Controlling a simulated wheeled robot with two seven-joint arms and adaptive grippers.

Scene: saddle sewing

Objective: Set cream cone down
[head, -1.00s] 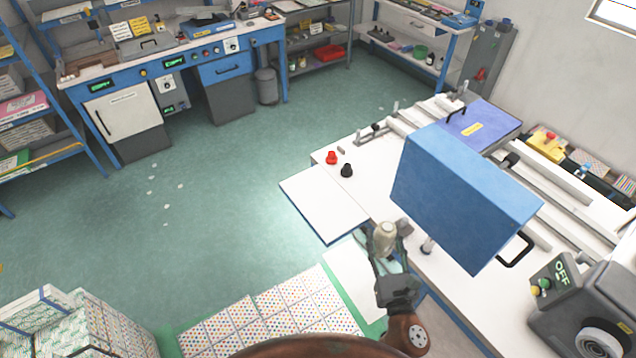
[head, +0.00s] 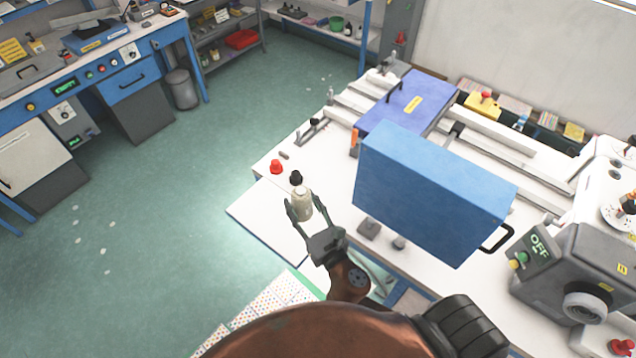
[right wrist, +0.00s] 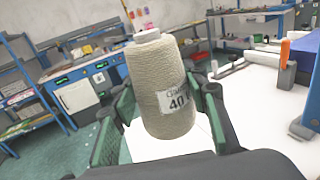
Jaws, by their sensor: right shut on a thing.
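The cream cone (head: 301,203) is a thread cone with a white label reading 40. It stands upright between the fingers of my right gripper (head: 300,208), which is shut on it. It fills the middle of the right wrist view (right wrist: 160,88), with a green-padded finger on each side. In the head view it is over the left part of the white table (head: 330,160), just in front of a black cone (head: 296,178) and a red cone (head: 276,167). I cannot tell whether its base touches the surface. My left gripper is not in view.
A large blue box-like panel (head: 425,195) stands to the right of my right gripper. A grey machine with an OFF sign (head: 575,265) is at the far right. A white side leaf (head: 265,215) extends at the table's left edge. Some bare white tabletop lies around the cones.

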